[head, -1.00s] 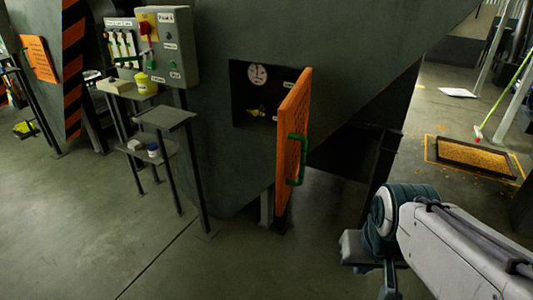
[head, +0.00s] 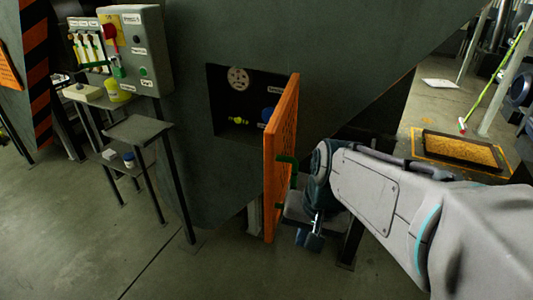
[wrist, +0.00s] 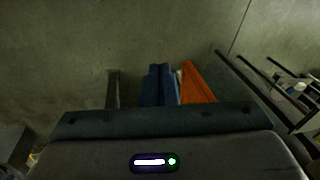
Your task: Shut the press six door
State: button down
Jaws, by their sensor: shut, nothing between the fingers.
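The orange perforated door (head: 282,160) stands wide open in the head view, jutting out from the right edge of a dark square recess in the grey-green press body. Its green handle (head: 287,160) is on the right-hand face, partly hidden by my arm. My gripper (head: 309,242) is shut and empty, pointing down just right of the door's lower part. In the wrist view the shut fingers (wrist: 158,85) show beside the orange door (wrist: 197,85); I cannot tell whether they touch it. The recess (head: 228,128) holds a round dial and a yellow valve.
A grey control box (head: 140,50) with a red knob stands at the left, above a small shelf stand (head: 138,130) on thin legs. A dark post stands behind my gripper. The floor in front of the press is clear. A grate tray (head: 460,152) lies far right.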

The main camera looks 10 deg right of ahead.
aim_at(272, 193)
jog(key=w+d+r+m+t+y+p, duration=0.2)
jog(key=w+d+r+m+y+p, duration=0.45)
jog(key=m, duration=1.15)
jog(key=w+a+f, duration=0.1)
jog(key=w+a, duration=0.1)
jog(key=w+a+f, duration=0.3)
jog(key=w+a, duration=0.1)
jog(key=shift+f+b, duration=0.35)
jog(key=shift+f, duration=0.05)
jog(key=shift+w+a, duration=0.2)
jog(key=shift+a, duration=0.3)
